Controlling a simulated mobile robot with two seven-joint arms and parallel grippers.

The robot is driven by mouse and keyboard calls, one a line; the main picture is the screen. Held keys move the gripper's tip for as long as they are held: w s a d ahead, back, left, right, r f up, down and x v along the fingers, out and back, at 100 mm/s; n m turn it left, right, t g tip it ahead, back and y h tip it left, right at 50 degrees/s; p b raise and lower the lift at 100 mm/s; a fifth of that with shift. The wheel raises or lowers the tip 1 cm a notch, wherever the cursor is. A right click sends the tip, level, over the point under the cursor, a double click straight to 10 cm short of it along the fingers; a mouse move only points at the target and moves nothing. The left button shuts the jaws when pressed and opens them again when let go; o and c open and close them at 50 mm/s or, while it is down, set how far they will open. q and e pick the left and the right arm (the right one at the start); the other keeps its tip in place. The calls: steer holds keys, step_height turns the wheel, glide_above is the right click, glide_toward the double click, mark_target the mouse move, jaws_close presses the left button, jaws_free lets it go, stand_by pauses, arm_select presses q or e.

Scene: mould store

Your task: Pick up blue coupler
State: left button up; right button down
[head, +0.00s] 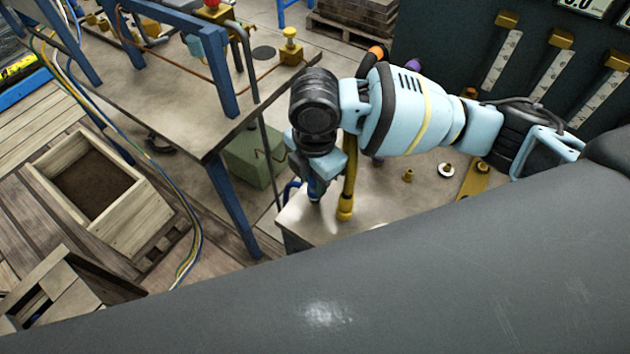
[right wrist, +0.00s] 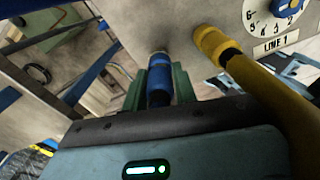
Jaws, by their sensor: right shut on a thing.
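The blue coupler (right wrist: 159,78) is between the two green fingers of my right gripper (right wrist: 160,85) in the right wrist view. The fingers are shut on it, one on each side. In the head view, my right gripper (head: 316,186) points down near the left end of the pale worktop, with a small part of the blue coupler (head: 314,192) showing below it. The coupler's lower end and whether it touches anything are unclear. My left gripper is not in view.
A yellow coupler on a yellow hose (head: 346,205) stands close to the right of my gripper; it also shows in the right wrist view (right wrist: 212,44). Brass fittings (head: 408,176) sit farther right on the worktop (head: 380,210). A blue-legged table (head: 170,90) stands at left.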

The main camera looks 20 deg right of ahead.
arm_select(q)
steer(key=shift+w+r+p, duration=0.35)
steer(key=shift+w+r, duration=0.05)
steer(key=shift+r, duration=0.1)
arm_select(e)
step_height(320, 180, up, 8)
steer(key=shift+r, duration=0.15)
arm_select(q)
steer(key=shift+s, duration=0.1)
